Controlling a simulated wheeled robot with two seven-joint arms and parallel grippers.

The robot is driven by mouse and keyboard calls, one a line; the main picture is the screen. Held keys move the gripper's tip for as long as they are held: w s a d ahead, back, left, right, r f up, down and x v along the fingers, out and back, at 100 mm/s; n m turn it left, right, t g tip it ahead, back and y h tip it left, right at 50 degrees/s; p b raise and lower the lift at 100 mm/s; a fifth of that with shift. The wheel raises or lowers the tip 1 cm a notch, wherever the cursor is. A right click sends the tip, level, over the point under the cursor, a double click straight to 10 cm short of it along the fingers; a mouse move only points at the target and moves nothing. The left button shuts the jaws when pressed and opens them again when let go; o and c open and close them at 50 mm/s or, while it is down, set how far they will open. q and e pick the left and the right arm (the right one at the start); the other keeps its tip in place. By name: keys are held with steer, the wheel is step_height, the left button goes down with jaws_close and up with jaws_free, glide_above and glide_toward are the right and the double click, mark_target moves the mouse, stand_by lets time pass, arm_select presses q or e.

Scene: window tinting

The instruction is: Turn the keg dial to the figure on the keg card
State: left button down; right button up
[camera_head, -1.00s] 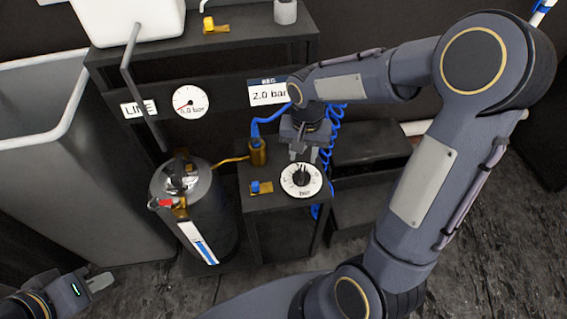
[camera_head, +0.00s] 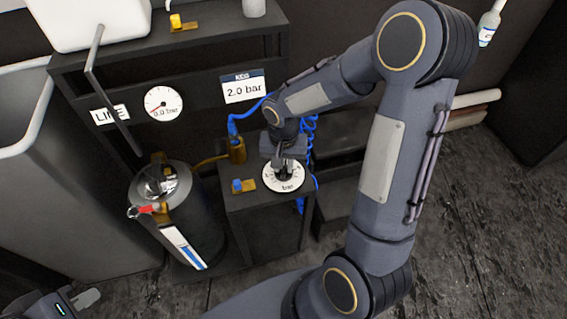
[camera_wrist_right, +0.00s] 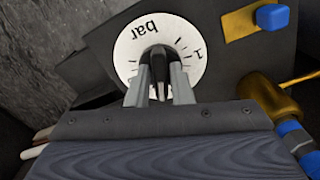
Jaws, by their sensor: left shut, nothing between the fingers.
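The keg dial (camera_head: 284,187) is a white disc marked "bar" on a low dark stand. In the right wrist view the dial (camera_wrist_right: 133,35) shows its black knob (camera_wrist_right: 157,62). My right gripper (camera_wrist_right: 160,82) is at the dial, one finger on each side of the knob; whether they touch it I cannot tell. In the head view my right gripper (camera_head: 283,166) hides part of the dial. The keg card (camera_head: 243,88) reads "KEG 2.0 bar". My left gripper (camera_head: 88,299) is shut and empty at the bottom left.
A round gauge (camera_head: 163,104) reading 0.0 bar hangs beside the LINE card (camera_head: 110,115). A metal keg (camera_head: 190,215) stands left of the stand (camera_head: 265,230). A blue-handled brass valve (camera_head: 243,186) sits beside the dial. A brass fitting (camera_head: 237,150) with blue hose stands behind.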

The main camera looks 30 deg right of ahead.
jaws_close()
steer(key=shift+n, duration=0.4)
steer(key=n+p, duration=0.1)
steer(key=n, duration=0.4)
steer(key=shift+d+n, duration=0.1)
steer(key=shift+n, duration=0.2)
steer(key=n+p, duration=0.1)
steer(key=n, duration=0.4)
steer(key=shift+n, duration=0.4)
steer(key=shift+o, duration=1.9)
jaws_free()
